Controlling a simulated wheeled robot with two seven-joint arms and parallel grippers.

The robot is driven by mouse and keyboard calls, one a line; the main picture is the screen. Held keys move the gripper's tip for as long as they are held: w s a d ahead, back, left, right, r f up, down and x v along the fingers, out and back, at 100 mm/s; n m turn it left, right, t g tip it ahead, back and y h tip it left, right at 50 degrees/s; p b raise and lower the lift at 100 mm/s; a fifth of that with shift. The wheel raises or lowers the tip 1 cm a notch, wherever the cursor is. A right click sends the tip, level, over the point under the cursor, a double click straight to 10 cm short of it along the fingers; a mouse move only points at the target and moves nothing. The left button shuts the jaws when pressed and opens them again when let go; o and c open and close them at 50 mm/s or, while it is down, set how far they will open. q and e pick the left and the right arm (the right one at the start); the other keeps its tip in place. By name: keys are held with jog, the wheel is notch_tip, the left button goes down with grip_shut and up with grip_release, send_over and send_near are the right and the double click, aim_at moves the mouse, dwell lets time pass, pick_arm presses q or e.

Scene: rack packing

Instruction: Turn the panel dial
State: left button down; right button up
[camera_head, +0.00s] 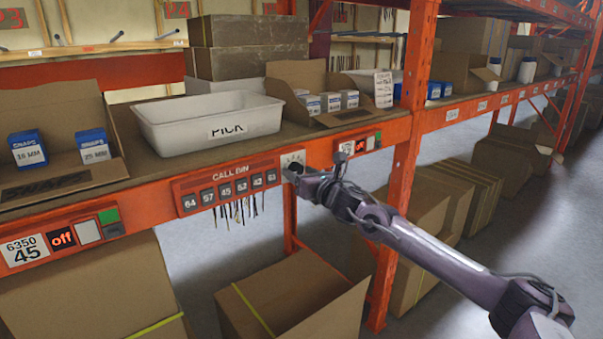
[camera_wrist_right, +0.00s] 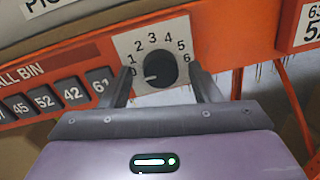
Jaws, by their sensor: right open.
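The panel dial (camera_wrist_right: 159,66) is a round black knob on a pale plate (camera_wrist_right: 128,46) numbered 0 to 6, fixed to the orange rack beam. A white mark on the knob seems to sit at its lower left, near 0. My right gripper (camera_wrist_right: 161,80) is open, with one finger on each side of the knob. I cannot tell whether either finger touches it. In the head view my right gripper (camera_head: 299,172) is at the plate (camera_head: 293,157), and hides the knob. My left gripper is not in view.
A red CALL BIN panel (camera_head: 228,184) with several numbered buttons is left of the dial, with dark strands hanging below. A white PICK bin (camera_head: 165,128) and an open carton (camera_head: 292,72) stand on the shelf above. An orange upright (camera_head: 405,150) is to the right.

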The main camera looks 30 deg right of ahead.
jog(key=shift+c, duration=0.3)
jog(key=c, duration=0.9)
jog(key=shift+c, duration=0.2)
jog(key=shift+f+m, duration=0.1)
jog(key=shift+m, duration=0.2)
jog(key=m+b, duration=0.1)
jog(key=m, duration=0.1)
jog(key=shift+m, duration=0.3)
jog(key=m, duration=0.2)
jog(key=shift+m+b, duration=0.3)
jog(key=shift+b, duration=0.1)
jog(key=m, duration=0.5)
jog(key=shift+g+y, duration=0.3)
jog(key=shift+g, duration=0.1)
jog(key=m, duration=0.6)
jog(key=shift+d+y, duration=0.1)
jog(key=shift+y, duration=0.2)
